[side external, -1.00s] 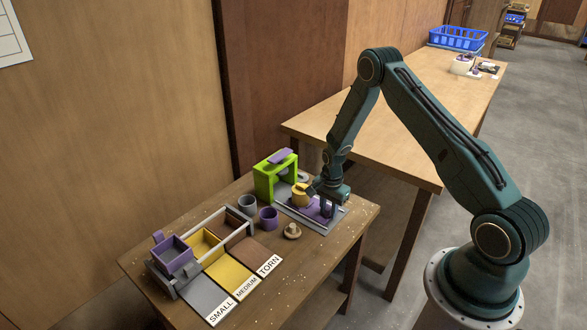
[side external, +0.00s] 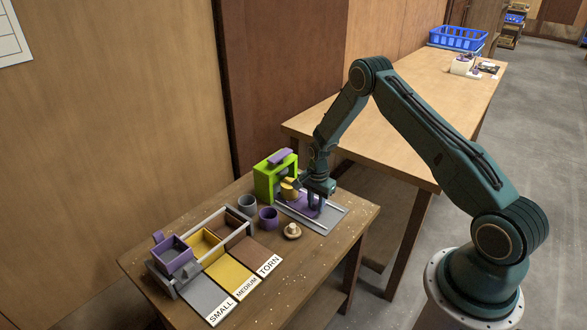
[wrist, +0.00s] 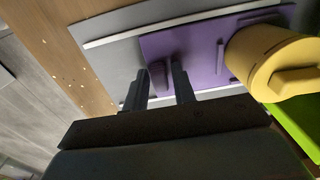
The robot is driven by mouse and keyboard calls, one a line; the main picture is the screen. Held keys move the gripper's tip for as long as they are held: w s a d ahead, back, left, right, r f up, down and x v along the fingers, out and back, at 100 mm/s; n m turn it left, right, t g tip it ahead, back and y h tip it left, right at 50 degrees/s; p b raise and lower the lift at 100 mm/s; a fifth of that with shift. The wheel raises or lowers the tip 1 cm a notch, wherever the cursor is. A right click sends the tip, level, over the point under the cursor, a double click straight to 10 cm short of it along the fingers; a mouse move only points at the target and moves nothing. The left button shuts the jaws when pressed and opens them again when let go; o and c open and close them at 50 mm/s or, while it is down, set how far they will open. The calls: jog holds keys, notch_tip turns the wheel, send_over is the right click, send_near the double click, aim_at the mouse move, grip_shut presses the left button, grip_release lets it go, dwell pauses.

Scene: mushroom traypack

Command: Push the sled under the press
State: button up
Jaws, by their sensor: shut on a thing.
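The purple sled (side external: 297,205) lies on a grey base plate (side external: 330,222) between two light rails. It also fills the middle of the wrist view (wrist: 196,48). A yellow cup (side external: 288,190) stands on the sled's press-side end and shows large in the wrist view (wrist: 258,58). The green press (side external: 263,181) with a purple top stands at the far end of the rails. The yellow cup is at its opening; whether it is fully under cannot be told. My gripper (wrist: 163,82) is shut on the sled's small upright handle, which is partly hidden between the fingers.
A grey cup (side external: 247,204), a purple cup (side external: 268,219) and a mushroom (side external: 292,231) stand left of the base plate. Further left are a divided rack (side external: 203,233) and mats labelled small, medium and torn. A wooden bench stands behind.

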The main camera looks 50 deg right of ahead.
aim_at(307, 204)
jog(key=shift+w+f, duration=0.2)
jog(key=shift+w, duration=0.6)
jog(key=shift+w+f, duration=0.2)
jog(key=shift+w, duration=0.6)
jog(key=o, duration=0.7)
jog(key=shift+c, duration=0.2)
jog(key=shift+w, duration=0.1)
jog(key=shift+c, duration=0.3)
jog(key=shift+o, duration=0.2)
jog(key=shift+r, duration=0.2)
jog(key=shift+o, duration=0.6)
jog(key=shift+w+r, duration=0.15)
jog(key=shift+r, duration=2.1)
